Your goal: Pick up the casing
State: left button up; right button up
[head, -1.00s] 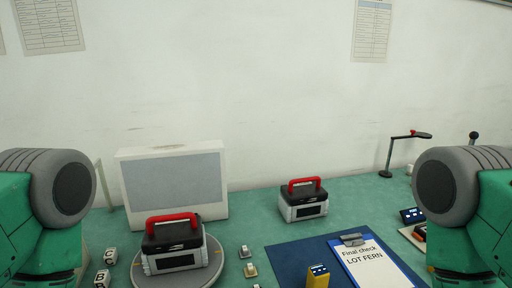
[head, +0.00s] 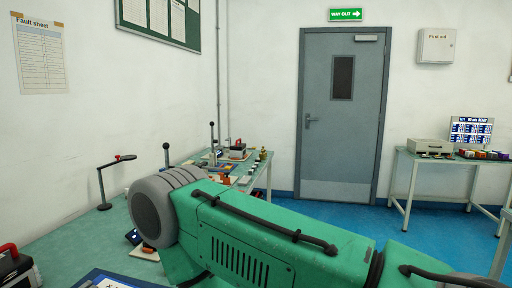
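A box with a black top and red handle (head: 15,268) is cut off at the lower left edge of the head view, on the green bench. It may be a casing. A smaller similar box with a red top part (head: 237,150) stands on the far part of the benches, near the wall corner. Neither gripper shows. My green right arm crosses the lower middle of the view and hides part of the bench.
The green bench (head: 75,238) holds a black lamp (head: 103,190) and a blue clipboard (head: 98,280). A closed grey door (head: 342,115) is ahead. Another table (head: 408,160) with a beige device stands at the right. Blue floor (head: 430,222) between is open.

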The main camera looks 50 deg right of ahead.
aim_at(238, 149)
jog(key=i+l+z, duration=0.1)
jog(key=l+z, duration=0.15)
jog(key=l, duration=0.15)
jog(key=i+l+z, duration=0.2)
jog(key=l, duration=0.2)
jog(key=l+z, duration=0.25)
jog(key=i+l+z, duration=0.25)
jog(key=l, duration=0.2)
jog(key=i+l+z, duration=0.65)
jog(key=i, duration=0.2)
jog(key=i+l+z, duration=0.3)
jog(key=i, duration=0.15)
jog(key=i+z, duration=0.35)
jog(key=i, duration=2.05)
jog(key=i+u, duration=0.3)
jog(key=i, duration=0.2)
jog(key=i+l+u, duration=0.25)
jog(key=i, duration=0.2)
jog(key=i+l+u, duration=0.3)
jog(key=i, duration=0.15)
jog(key=i+l+u, duration=0.4)
jog(key=u, duration=0.3)
jog(key=i+l+u, duration=0.4)
jog(key=l+u, duration=0.15)
jog(key=u, duration=0.3)
jog(key=i+l+u, duration=0.15)
jog(key=l+u, duration=0.7)
jog(key=i+j, duration=0.05)
